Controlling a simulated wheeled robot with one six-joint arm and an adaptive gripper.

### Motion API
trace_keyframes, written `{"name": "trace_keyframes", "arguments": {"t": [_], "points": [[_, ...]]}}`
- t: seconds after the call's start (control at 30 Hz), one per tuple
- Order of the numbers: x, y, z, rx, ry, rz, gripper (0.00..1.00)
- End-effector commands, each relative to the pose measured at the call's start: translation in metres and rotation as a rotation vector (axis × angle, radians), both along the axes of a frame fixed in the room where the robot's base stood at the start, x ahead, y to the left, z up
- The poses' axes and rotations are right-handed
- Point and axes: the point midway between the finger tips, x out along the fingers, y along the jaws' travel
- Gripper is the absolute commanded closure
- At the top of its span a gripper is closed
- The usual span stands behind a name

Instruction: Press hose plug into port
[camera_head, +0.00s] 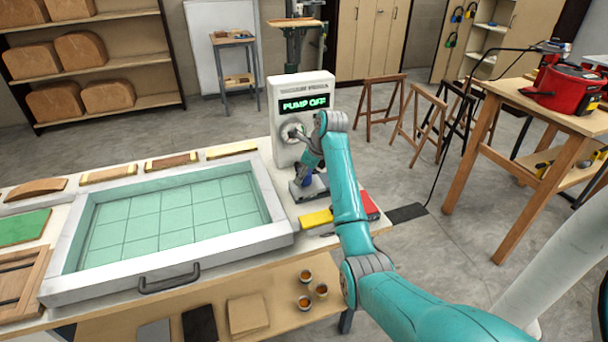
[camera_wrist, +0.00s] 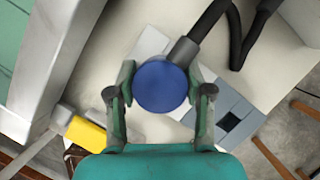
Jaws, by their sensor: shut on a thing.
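The blue round hose plug (camera_wrist: 162,87) sits between the fingers of my gripper (camera_wrist: 160,95) in the wrist view, with a dark hose (camera_wrist: 208,30) running from it to the upper right. In the head view, my gripper (camera_head: 306,172) points down with the blue plug (camera_head: 307,180) at its tip, just in front of the white vacuum station. The station (camera_head: 302,95) has a green display reading "PUMP OFF". A round grey port (camera_head: 290,131) is on its front face, above and left of the plug. My wrist partly covers the station's lower right side.
A white-framed tray (camera_head: 262,240) with a green gridded bed lies left of my gripper. Curved and flat wood pieces (camera_head: 108,174) line the back edge.

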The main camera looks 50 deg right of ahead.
Motion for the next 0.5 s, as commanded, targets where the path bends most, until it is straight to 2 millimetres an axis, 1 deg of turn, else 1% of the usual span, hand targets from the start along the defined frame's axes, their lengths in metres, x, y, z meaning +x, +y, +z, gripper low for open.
{"name": "trace_keyframes", "arguments": {"t": [0.5], "points": [[0.0002, -0.0002, -0.0052, 0.0, -0.001, 0.0, 0.87]]}}
